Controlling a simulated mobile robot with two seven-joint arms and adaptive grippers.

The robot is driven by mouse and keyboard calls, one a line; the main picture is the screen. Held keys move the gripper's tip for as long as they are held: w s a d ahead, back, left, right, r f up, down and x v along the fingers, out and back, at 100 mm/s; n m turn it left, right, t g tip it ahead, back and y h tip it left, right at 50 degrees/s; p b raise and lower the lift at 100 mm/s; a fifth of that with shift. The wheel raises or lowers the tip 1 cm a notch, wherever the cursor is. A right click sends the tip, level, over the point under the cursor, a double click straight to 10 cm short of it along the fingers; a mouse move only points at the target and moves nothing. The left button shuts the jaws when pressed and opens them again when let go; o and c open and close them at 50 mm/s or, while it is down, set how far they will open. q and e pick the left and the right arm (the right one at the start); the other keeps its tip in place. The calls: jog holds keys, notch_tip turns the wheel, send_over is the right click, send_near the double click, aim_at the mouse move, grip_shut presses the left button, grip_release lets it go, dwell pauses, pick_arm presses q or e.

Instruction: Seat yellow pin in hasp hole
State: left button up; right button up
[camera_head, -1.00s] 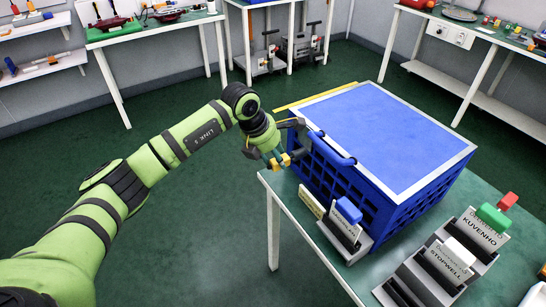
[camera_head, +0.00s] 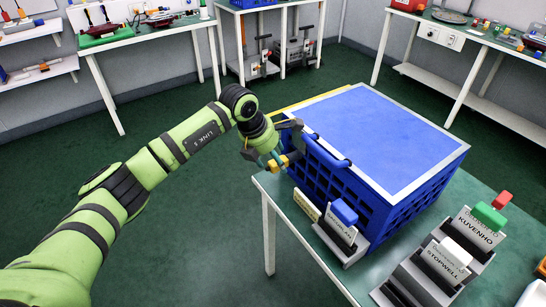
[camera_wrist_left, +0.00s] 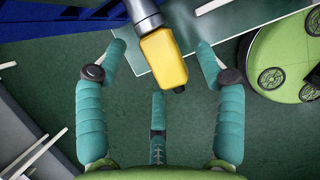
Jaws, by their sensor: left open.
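My left gripper (camera_head: 272,158) is open beside the near left corner of the blue crate (camera_head: 340,195). In the left wrist view its teal fingers (camera_wrist_left: 160,62) are spread, two at the sides and one below. The yellow pin (camera_wrist_left: 164,60) lies between the side fingertips, with clear gaps to both. A grey cylindrical part runs from its yellow block to the top edge of that view. Yellow also shows at the fingertips in the head view (camera_head: 291,160). The hasp hole cannot be made out. My right gripper is out of view.
The crate has a flat blue top with a pale rim and stands on a green table (camera_head: 480,200). Label stands, one marked STOPWELL (camera_head: 447,262) and one marked KUVENHO (camera_head: 478,230), stand to its right and front. Open floor lies left of the table.

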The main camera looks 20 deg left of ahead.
pick_arm(q)
jog(key=v, duration=1.2)
